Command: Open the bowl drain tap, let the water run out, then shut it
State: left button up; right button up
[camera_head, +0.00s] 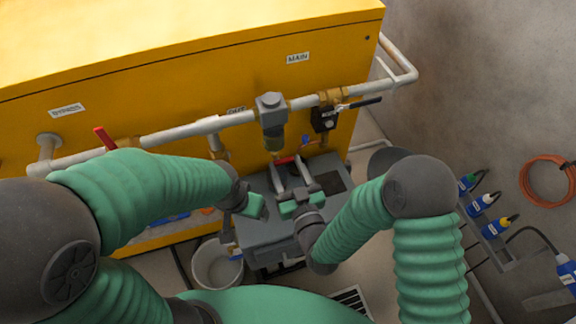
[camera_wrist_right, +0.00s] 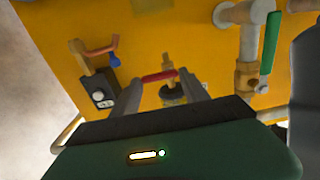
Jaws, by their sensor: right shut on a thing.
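The filter unit (camera_head: 271,108) hangs on the grey pipe, with its bowl (camera_head: 273,142) below it. A small red tap handle (camera_head: 286,160) shows under the bowl, and it also shows in the right wrist view (camera_wrist_right: 160,76). My right gripper (camera_head: 285,165) is shut on this red handle, with one finger at each end of it. The tap's outlet and any water are not clear to see. My left gripper (camera_head: 238,210) hangs left of the right one, above the grey box; its fingers are too small and hidden to tell their state.
A yellow cabinet (camera_head: 190,95) stands behind the pipe. A red lever (camera_head: 104,138) and a black-handled valve (camera_head: 360,103) sit along the pipe. A white bucket (camera_head: 217,265) stands on the floor beside the grey box (camera_head: 262,232).

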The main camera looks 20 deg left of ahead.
jog(key=shift+a, duration=0.15)
jog(key=c, duration=0.5)
jog(key=shift+c, duration=0.7)
pick_arm(q)
jog(key=shift+a, duration=0.15)
pick_arm(e)
jog(key=shift+w, duration=0.1)
pick_arm(q)
jog(key=shift+f, duration=0.1)
pick_arm(e)
jog(key=shift+f+m, duration=0.1)
jog(key=shift+m, duration=0.3)
pick_arm(q)
jog(key=shift+a, duration=0.1)
pick_arm(e)
jog(key=m, duration=0.3)
jog(key=f+m, duration=0.1)
jog(key=m, duration=0.6)
jog(key=shift+f+m, duration=0.2)
jog(key=shift+m, duration=0.2)
